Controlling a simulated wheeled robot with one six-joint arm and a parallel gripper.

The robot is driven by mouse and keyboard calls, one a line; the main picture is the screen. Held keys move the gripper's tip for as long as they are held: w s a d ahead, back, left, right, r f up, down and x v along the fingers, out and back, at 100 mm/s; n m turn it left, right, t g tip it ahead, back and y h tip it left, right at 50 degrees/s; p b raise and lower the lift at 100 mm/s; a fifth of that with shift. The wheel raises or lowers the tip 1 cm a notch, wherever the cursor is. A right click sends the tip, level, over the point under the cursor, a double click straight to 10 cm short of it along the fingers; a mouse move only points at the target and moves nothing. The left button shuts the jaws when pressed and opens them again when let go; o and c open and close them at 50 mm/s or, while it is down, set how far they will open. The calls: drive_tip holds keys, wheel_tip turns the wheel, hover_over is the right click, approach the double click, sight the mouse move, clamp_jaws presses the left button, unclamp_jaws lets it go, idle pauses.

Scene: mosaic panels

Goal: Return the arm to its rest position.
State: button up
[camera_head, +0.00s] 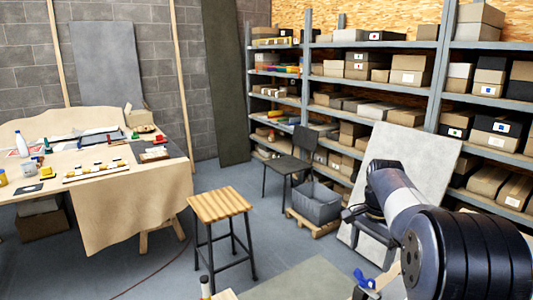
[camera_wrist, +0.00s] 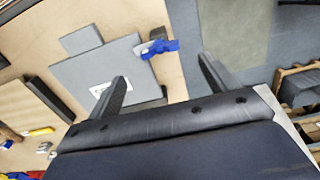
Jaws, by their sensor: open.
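My arm (camera_head: 420,225) reaches in from the right edge in the head view, bent in front of a pale leaning panel. My gripper (camera_wrist: 160,82) shows in the wrist view with its two dark fingers wide apart and nothing between them. Below it is a tan work surface (camera_wrist: 130,18) with a grey flat panel (camera_wrist: 100,72) bearing a white label. A blue object (camera_wrist: 160,48) with a pale part lies at the panel's upper right corner, apart from the fingers. The gripper's fingertips cannot be made out in the head view.
A wooden-topped stool (camera_head: 220,205) stands mid-floor. A draped table (camera_head: 130,195) with several small items is at left. A black chair (camera_head: 290,165), a grey crate (camera_head: 316,203) and the pale leaning panel (camera_head: 415,160) stand before shelves (camera_head: 440,75) of boxes.

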sight(365, 275)
wheel_tip(365, 275, down, 9)
drive_tip(key=shift+r+p, duration=0.15)
drive_tip(key=shift+p, duration=0.35)
drive_tip(key=n+b, duration=0.1)
drive_tip(key=n, duration=0.3)
drive_tip(key=shift+r+n, duration=0.1)
drive_tip(key=shift+n, duration=0.3)
drive_tip(key=n+b, duration=0.1)
drive_tip(key=n, duration=0.3)
drive_tip(key=shift+n, duration=0.3)
drive_tip(key=n+b, duration=0.2)
drive_tip(key=n, duration=0.2)
drive_tip(key=shift+n, duration=0.3)
drive_tip(key=n+b, duration=0.2)
drive_tip(key=n, duration=0.2)
drive_tip(key=shift+b, duration=0.3)
drive_tip(key=shift+r, duration=1)
drive_tip(key=shift+a, duration=0.1)
